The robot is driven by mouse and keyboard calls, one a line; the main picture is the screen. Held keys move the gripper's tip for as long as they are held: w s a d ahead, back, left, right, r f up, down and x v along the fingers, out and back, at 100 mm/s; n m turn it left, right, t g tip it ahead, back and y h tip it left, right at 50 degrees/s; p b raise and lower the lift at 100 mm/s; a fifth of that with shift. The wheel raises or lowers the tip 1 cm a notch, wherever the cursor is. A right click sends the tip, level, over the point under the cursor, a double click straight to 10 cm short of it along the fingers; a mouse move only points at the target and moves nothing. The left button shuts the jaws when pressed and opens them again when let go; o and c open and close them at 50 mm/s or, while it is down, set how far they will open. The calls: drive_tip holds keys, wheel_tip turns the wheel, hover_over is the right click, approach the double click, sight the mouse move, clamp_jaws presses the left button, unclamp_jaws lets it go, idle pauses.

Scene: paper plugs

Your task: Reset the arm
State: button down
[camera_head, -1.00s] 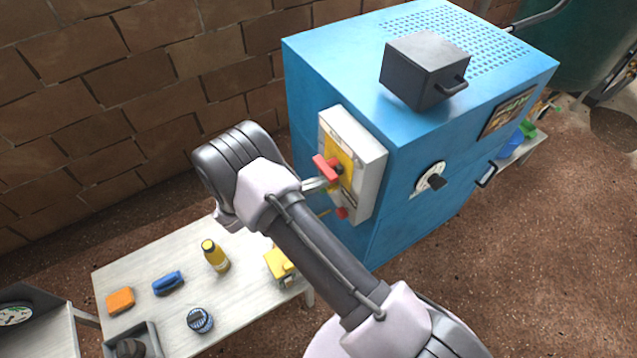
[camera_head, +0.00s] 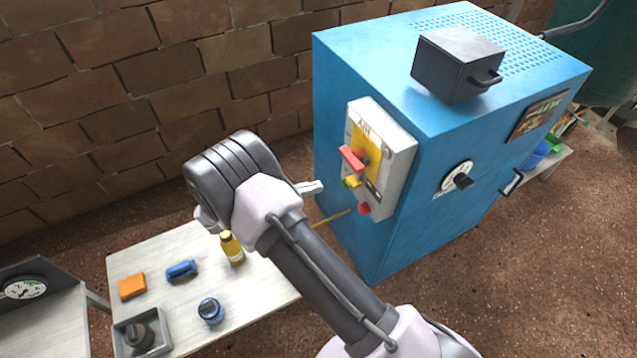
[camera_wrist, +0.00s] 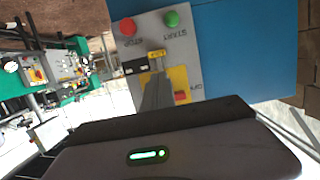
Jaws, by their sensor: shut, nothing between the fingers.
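My arm reaches up across the middle of the head view. My gripper (camera_head: 312,187) points right toward the grey switch box (camera_head: 398,150), with a clear gap between them. Its fingers are shut with nothing held. In the wrist view the closed fingers (camera_wrist: 157,92) overlap the yellow plate of the switch box (camera_wrist: 205,60). The box carries a red handle (camera_head: 351,158) on a yellow plate and a red button (camera_head: 365,209). In the wrist view its red button (camera_wrist: 127,27) and green button (camera_wrist: 171,19) show.
The box is on a blue cabinet (camera_head: 390,80) with a dark handled box (camera_head: 455,65) on top. A pale table (camera_head: 215,270) below holds a yellow bottle (camera_head: 231,248), an orange block (camera_head: 132,286), a blue item (camera_head: 182,271) and a blue jar (camera_head: 210,311). A brick wall stands behind.

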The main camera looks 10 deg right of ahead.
drive_tip(key=s+d+r+n+g+y, duration=0.2)
drive_tip(key=s+d+r+g+y, duration=0.15)
drive_tip(key=s+r, duration=0.35)
drive_tip(key=s+d+r+n+g+y, duration=0.15)
drive_tip(key=s+d+r+y, duration=0.3)
drive_tip(key=r, duration=0.45)
drive_tip(key=s+a+r+n+t+y, duration=0.3)
drive_tip(key=s+r+y, duration=0.1)
drive_tip(key=s, duration=0.3)
drive_tip(key=s+a+r+n+t+y, duration=0.3)
drive_tip(key=s+r+y, duration=0.1)
drive_tip(key=s, duration=0.3)
drive_tip(key=shift+s+a+r+n+y, duration=0.15)
drive_tip(key=shift+a+r+n+y, duration=0.15)
drive_tip(key=shift+r, duration=0.45)
